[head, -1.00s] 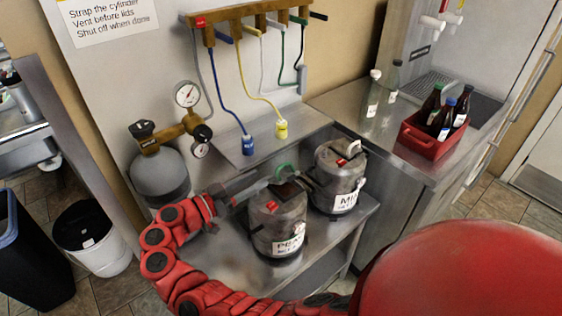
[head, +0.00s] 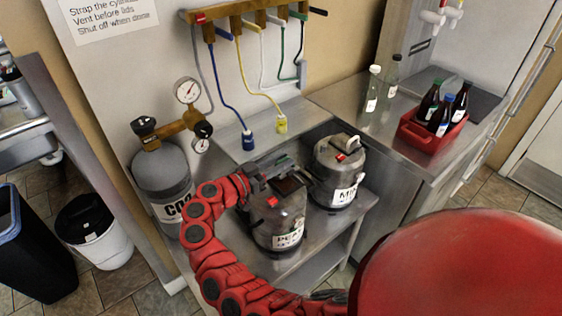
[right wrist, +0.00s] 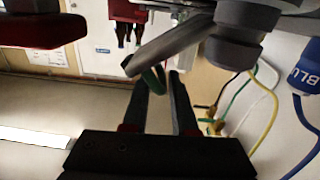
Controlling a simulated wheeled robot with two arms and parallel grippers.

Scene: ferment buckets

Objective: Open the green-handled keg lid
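The left of two grey kegs (head: 290,215) stands on the metal shelf; its white label is partly readable. A dark square opening (head: 291,186) shows in its top. The lid appears as a dark plate in the right wrist view (right wrist: 170,42), tilted up. The green handle (right wrist: 160,76) sits between my right fingertips, and the fingers look closed on it with a narrow gap. In the head view my right gripper (head: 272,166) is over the keg's top, hiding most of lid and handle. My left gripper is not in view.
The second keg (head: 338,175) stands close on the right. A CO2 cylinder (head: 163,175) with gauges is at the left. Hoses with blue (head: 248,140) and yellow (head: 281,123) ends hang behind. A red crate (head: 432,137) holds bottles on the right counter.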

